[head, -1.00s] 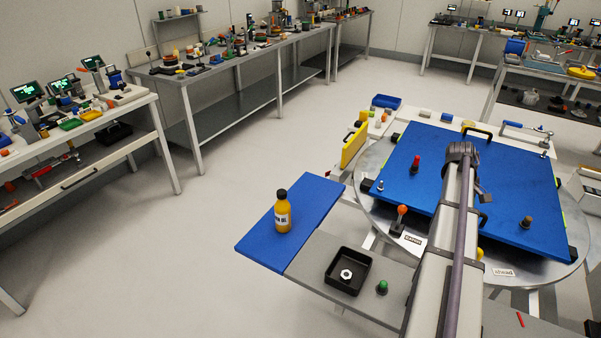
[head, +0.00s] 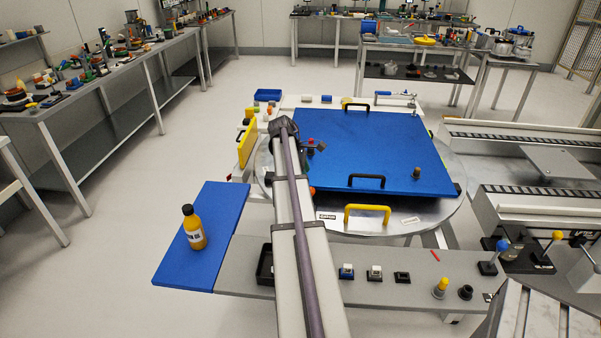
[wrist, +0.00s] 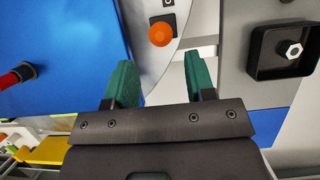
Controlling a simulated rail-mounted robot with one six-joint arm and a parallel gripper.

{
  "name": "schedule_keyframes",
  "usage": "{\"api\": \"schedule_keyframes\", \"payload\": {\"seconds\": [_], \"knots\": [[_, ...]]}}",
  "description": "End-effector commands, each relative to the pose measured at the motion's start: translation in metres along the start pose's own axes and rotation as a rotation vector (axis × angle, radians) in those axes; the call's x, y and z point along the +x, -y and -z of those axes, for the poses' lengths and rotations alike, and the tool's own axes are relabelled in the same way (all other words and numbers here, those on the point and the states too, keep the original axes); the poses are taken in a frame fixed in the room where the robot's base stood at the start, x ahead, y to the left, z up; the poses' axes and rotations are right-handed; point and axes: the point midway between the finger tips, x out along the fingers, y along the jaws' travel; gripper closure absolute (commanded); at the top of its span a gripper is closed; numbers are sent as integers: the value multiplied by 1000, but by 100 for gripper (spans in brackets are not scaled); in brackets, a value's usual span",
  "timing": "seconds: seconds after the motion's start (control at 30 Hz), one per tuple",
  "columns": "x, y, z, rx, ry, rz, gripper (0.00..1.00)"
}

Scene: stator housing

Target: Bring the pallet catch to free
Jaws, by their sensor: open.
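A small lever with an orange round knob (wrist: 161,34) stands on the metal turntable, beside the blue pallet plate (wrist: 70,50); I take it for the pallet catch. In the wrist view the knob is ahead of my gripper (wrist: 160,66), between the lines of its two green fingers and apart from them. The fingers are spread and empty. In the head view my arm hides most of the lever; a bit of orange (head: 311,190) shows beside it. The blue pallet plate (head: 370,145) lies flat on the round turntable (head: 430,215). I cannot tell the catch's position.
A red-topped post (wrist: 20,75) stands on the plate. A black tray with a nut (wrist: 290,50) sits on the grey bench. A yellow handle (head: 367,213) stands at the turntable's front. A yellow bottle (head: 193,228) stands on the blue board at left.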

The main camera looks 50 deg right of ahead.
Motion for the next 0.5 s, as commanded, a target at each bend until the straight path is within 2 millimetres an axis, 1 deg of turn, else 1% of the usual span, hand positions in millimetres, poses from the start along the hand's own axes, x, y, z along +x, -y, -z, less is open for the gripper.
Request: {"api": "schedule_keyframes", "payload": {"seconds": [0.03, 0.5], "knots": [[8, 0, 2, 1, 0, 0, 50], [46, 0, 1, 2, 0, 1, 50]]}}
